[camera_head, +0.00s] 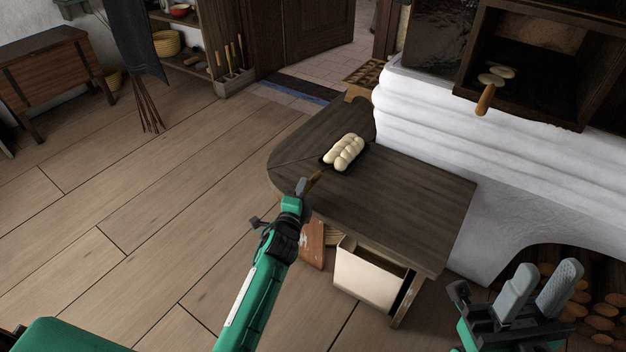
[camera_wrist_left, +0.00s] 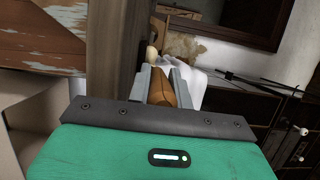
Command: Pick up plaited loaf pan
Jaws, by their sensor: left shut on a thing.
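The plaited loaf pan (camera_head: 331,165) is a small dark pan with a pale plaited loaf (camera_head: 345,151) in it, over the far left part of the dark wooden table. I cannot tell whether it touches the tabletop. Its brown handle points toward my left gripper (camera_head: 303,187), which is shut on it at the table's left edge. In the left wrist view the brown handle (camera_wrist_left: 162,92) sits between the grey fingers of my left gripper (camera_wrist_left: 164,84); the pan itself is mostly hidden there. My right gripper (camera_head: 541,290) is open and empty at the lower right.
The table (camera_head: 400,200) is otherwise bare. A white bin (camera_head: 370,278) stands beneath its front edge. The white stove (camera_head: 470,145) rises behind, with another wooden-handled pan (camera_head: 486,98) in its opening. Stacked logs (camera_head: 600,310) lie at lower right. The floor at left is clear.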

